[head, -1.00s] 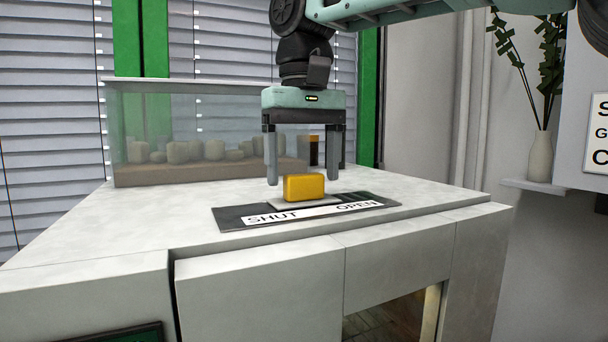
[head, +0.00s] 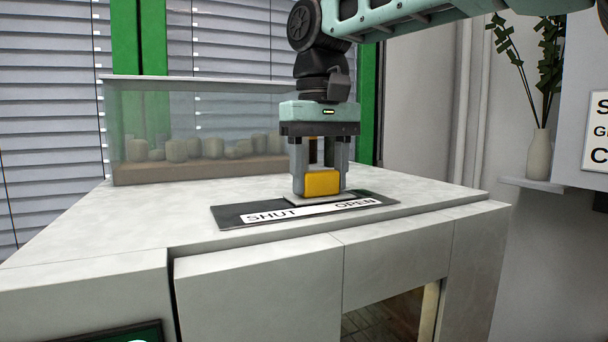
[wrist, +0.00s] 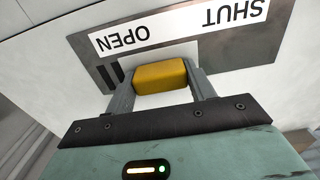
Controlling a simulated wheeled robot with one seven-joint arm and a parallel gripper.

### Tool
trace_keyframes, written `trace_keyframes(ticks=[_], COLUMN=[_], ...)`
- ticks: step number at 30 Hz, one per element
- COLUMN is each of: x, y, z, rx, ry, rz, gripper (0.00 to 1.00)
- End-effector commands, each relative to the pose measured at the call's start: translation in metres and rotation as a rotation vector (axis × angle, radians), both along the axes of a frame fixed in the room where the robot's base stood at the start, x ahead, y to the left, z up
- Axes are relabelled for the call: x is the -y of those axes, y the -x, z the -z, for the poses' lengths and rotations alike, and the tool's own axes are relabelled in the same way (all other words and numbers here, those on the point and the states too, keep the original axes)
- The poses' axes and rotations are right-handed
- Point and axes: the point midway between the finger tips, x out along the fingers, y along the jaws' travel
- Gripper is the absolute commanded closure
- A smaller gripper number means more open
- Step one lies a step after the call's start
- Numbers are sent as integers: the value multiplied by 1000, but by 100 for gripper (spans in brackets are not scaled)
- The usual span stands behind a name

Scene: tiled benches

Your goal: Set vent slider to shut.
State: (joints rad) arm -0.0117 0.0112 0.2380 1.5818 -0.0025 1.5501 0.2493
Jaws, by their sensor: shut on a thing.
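The vent slider has a yellow knob (head: 322,184) on a pale plate, set on a dark panel (head: 228,217) on the bench top. A white label strip on the panel (head: 315,209) reads SHUT at the left and OPEN at the right. The knob stands nearer the OPEN end. My gripper (head: 321,185) points down and is shut on the knob, with a finger on each side. In the wrist view the knob (wrist: 160,77) sits between the two fingers, nearer the word OPEN. Dark slots (wrist: 108,75) show beside it.
A glass tank (head: 200,125) with several pale lumps stands behind, to the left. The pale bench top (head: 110,230) is clear to the left of the panel. A vase (head: 538,155) with a plant stands on a small shelf at the right.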

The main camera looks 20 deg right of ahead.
Motion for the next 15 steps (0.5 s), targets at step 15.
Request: trace_keyframes(ticks=[15], x=[53], y=[0], z=[-1], rx=[4], ry=[2], rz=[1], gripper=[87])
